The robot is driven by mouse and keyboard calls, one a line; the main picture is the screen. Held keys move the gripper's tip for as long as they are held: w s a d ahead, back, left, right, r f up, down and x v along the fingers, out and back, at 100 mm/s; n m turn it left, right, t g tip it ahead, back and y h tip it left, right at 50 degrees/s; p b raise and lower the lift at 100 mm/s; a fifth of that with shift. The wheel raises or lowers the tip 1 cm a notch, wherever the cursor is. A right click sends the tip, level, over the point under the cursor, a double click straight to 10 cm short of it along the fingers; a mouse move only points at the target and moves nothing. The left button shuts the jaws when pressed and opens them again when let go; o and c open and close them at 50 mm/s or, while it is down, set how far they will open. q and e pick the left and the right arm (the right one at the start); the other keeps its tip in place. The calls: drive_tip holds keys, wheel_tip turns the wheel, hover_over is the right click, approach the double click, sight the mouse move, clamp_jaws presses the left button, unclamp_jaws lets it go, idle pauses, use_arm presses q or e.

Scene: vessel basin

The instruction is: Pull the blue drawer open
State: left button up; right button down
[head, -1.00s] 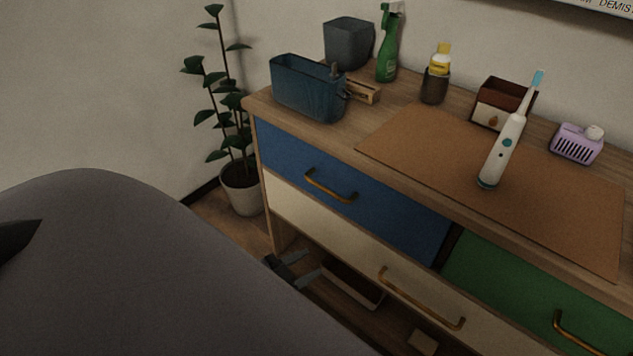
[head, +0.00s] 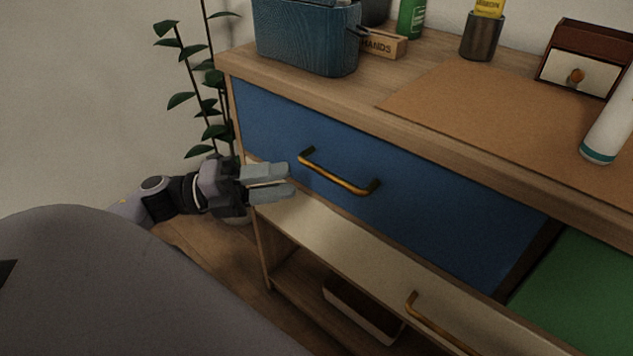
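The blue drawer (head: 420,215) is at the upper left of the wooden dresser in the head view. Its front looks flush with the dresser, so it appears closed. Its brass bar handle (head: 338,176) runs slantwise across the front. My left gripper (head: 292,181) is just left of the handle's left end, fingers pointing right towards it. The two grey fingers lie one above the other with a narrow gap between them, and nothing shows in the gap. I cannot tell how far the fingertips are from the drawer front. My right gripper is out of view.
A cream drawer (head: 345,246) with a brass handle (head: 440,322) is below, and a green drawer (head: 575,295) is at right. A plant (head: 190,98) is behind my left arm.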

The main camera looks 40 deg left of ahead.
use_arm(q)
drive_tip(key=shift+b+x, duration=0.5)
drive_tip(key=shift+x, duration=3.05)
drive_tip(key=shift+c, duration=0.3)
clamp_jaws()
